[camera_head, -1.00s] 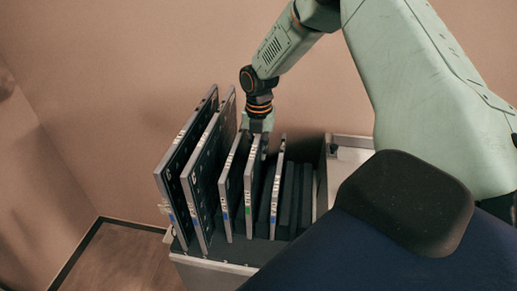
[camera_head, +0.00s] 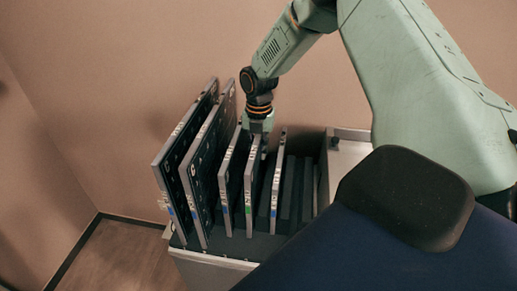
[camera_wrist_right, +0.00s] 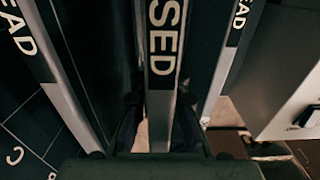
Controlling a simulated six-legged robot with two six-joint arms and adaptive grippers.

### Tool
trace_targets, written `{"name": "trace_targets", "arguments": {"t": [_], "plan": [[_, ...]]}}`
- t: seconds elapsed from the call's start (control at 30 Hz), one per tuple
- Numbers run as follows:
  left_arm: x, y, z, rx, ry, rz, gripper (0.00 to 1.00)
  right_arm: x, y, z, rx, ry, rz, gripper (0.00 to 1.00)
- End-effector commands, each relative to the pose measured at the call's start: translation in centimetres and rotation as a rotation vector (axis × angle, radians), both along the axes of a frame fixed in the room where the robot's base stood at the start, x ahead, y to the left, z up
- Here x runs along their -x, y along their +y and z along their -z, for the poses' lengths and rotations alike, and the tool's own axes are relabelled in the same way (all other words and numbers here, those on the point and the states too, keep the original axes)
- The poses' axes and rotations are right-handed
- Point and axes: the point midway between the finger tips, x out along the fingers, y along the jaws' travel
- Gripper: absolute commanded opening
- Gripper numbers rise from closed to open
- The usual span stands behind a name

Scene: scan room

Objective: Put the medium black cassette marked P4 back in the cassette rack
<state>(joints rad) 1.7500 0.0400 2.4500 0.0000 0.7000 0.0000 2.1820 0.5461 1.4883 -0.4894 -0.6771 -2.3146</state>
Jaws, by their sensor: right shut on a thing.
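The cassette rack (camera_head: 212,262) is a grey box with dark slots, below centre in the head view. My right gripper (camera_head: 258,138) reaches down onto it and is shut on the top of a medium black cassette (camera_head: 249,190) with a grey edge and a green mark. This cassette stands upright among the others, its lower end down at the slots. In the right wrist view the held cassette's edge (camera_wrist_right: 161,45) runs between my fingers (camera_wrist_right: 160,105) and shows letters ending in "SED". I cannot read P4 on it. My left gripper is not in view.
Two large cassettes (camera_head: 205,165) stand at the rack's left. A medium cassette (camera_head: 231,185) stands close left of the held one, and another (camera_head: 277,185) close right; both have blue marks. Slots at the right (camera_head: 305,190) are empty. A wall rises behind.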

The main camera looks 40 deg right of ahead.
Motion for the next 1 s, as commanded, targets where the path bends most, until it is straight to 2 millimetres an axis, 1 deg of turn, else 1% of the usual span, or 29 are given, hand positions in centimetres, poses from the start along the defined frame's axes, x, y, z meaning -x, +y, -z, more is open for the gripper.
{"name": "trace_targets", "arguments": {"t": [0.37,0.4,0.67,0.9,1.0], "plan": [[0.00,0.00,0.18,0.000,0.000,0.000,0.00,-0.13,-0.02,0.15,0.001,-0.003,0.000,0.00],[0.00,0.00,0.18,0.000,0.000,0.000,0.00,-0.13,-0.02,0.15,0.001,-0.003,-0.001,0.17],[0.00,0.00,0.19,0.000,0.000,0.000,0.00,-0.05,-0.01,0.24,0.000,-0.001,-0.001,0.39],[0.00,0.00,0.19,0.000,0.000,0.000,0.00,0.12,0.02,0.42,-0.001,0.003,0.000,0.40],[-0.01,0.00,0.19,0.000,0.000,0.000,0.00,0.08,0.02,0.19,-0.001,0.002,0.000,0.40]]}}
